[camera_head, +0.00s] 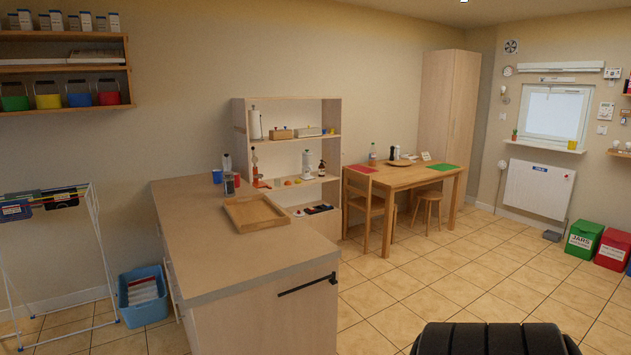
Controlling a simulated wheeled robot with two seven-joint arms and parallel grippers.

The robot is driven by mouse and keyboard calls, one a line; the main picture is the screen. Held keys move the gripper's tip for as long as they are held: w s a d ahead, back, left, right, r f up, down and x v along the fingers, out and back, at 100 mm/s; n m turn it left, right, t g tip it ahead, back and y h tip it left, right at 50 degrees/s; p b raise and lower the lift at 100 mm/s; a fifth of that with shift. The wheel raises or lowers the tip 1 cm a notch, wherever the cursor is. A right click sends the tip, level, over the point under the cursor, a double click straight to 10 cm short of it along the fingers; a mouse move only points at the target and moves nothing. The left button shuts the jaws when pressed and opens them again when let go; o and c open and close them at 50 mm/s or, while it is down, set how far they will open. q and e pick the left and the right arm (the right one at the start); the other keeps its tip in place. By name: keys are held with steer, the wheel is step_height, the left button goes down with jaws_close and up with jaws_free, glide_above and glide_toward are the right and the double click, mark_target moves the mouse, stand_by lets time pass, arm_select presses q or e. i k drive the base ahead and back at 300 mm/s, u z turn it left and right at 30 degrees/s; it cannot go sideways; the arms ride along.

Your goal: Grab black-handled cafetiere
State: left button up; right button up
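No cafetiere can be made out for sure. A small dark upright item (229,184) stands at the far end of the kitchen counter (215,267), beside a blue cup (217,177). It may be the black-handled cafetiere, but it is too small to tell. Another small dark item (395,153) stands on the dining table (410,180) further off, also too small to identify. Neither of my grippers is in view.
A wooden tray (233,222) lies on the counter. Open shelves (289,143) stand behind it. A chair (361,205) and stool (428,198) are at the table. A blue basket (143,309) and drying rack (98,240) are left. Tiled floor is clear right of the counter.

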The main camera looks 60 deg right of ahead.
mark_target(227, 179)
steer(key=z, duration=0.75)
steer(key=i, duration=0.6)
steer(key=z, duration=1.1)
steer(key=i, duration=1.8)
steer(key=u, duration=0.35)
